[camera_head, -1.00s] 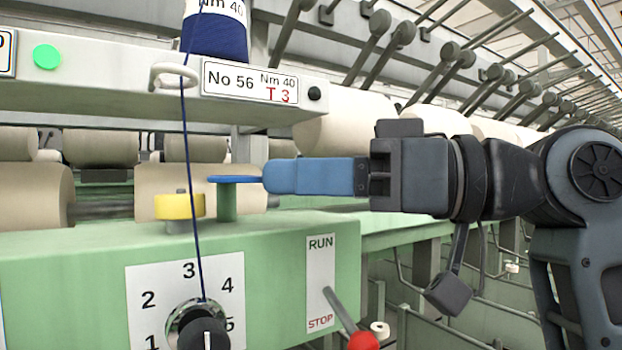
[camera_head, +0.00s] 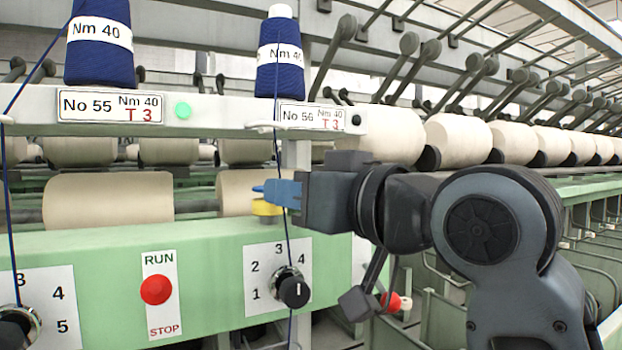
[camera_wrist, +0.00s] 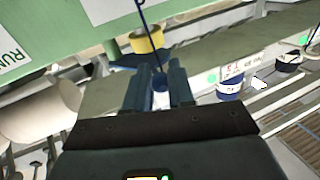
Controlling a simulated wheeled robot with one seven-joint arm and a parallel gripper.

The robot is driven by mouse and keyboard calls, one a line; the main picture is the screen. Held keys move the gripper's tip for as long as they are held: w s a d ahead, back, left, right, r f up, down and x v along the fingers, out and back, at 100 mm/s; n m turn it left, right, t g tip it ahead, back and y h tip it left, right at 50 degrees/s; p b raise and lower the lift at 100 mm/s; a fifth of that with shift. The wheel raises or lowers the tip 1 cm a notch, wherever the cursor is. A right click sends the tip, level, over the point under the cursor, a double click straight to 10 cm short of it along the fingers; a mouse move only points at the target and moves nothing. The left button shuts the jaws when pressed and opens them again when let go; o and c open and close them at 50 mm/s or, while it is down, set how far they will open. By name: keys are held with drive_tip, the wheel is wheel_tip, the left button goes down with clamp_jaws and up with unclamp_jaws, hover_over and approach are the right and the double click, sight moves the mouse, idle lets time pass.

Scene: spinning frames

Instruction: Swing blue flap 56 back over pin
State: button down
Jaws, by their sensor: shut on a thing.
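The yellow disc (camera_head: 265,208) of unit 56 sits behind the blue yarn, above the green panel. A thin blue flap (camera_head: 258,188) shows just above the disc's left side in the head view. My gripper (camera_head: 277,193) reaches in from the right, its blue fingers close to the disc and shut on the flap. In the wrist view, a blue piece lies between the fingers of my gripper (camera_wrist: 159,75), and the yellow disc (camera_wrist: 147,40) is just beyond the tips. The flap's hinge end and any pin are hidden or too small to tell.
A dark blue yarn (camera_head: 281,165) runs down past my fingertips from the cone (camera_head: 279,70). The No 56 label (camera_head: 311,117) is on the rail above. Below are a numbered knob (camera_head: 293,290) and a red-balled lever (camera_head: 391,302). Bobbins (camera_head: 452,138) line the right.

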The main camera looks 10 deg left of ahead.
drive_tip(key=shift+s+a+m+t+h+p, duration=0.1)
drive_tip(key=shift+a+m+t+h+p, duration=0.5)
drive_tip(key=shift+a+m+t+h, duration=0.25)
drive_tip(key=shift+a, duration=0.1)
drive_tip(key=c, duration=1)
unclamp_jaws()
drive_tip(key=shift+r, duration=0.1)
drive_tip(key=shift+d, duration=0.2)
drive_tip(key=shift+s+d, duration=0.15)
drive_tip(key=shift+d, duration=0.15)
drive_tip(key=shift+s+a+b+v, duration=0.15)
drive_tip(key=shift+b+v, duration=0.15)
drive_tip(key=shift+v, duration=1.5)
drive_tip(key=shift+s+a+b+v, duration=0.1)
drive_tip(key=shift+b+v, duration=0.15)
drive_tip(key=shift+v, duration=1.55)
